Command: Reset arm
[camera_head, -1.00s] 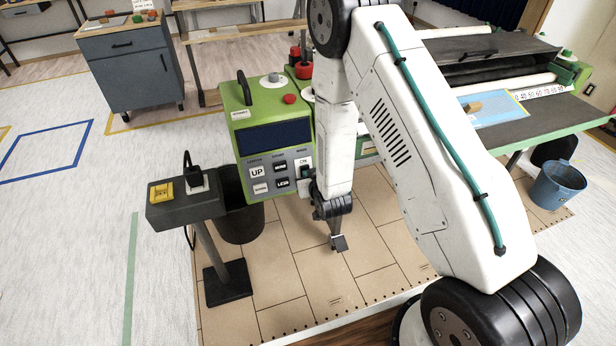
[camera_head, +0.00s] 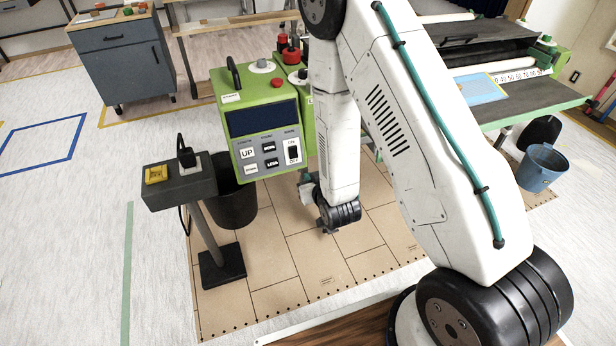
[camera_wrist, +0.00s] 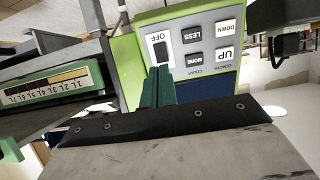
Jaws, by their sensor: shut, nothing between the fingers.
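My gripper shows in the wrist view (camera_wrist: 157,88) as two dark green fingers held together, with nothing between them. Their tips lie in front of the green control panel's ON/OFF switch (camera_wrist: 161,50) in that picture; I cannot tell whether they touch it. In the head view my gripper end (camera_head: 328,228) hangs from my arm to the right of and below the panel, partly hidden by my wrist. The control panel (camera_head: 262,127) has a dark display, an UP button (camera_head: 247,153), and the ON/OFF switch (camera_head: 292,152).
A grey post box (camera_head: 178,183) with a yellow button (camera_head: 156,174) stands left of the panel, beside a black bin (camera_head: 233,205). The pasting machine (camera_head: 480,50) and table lie at the right, with a blue bucket (camera_head: 541,168). Floor at the left is open.

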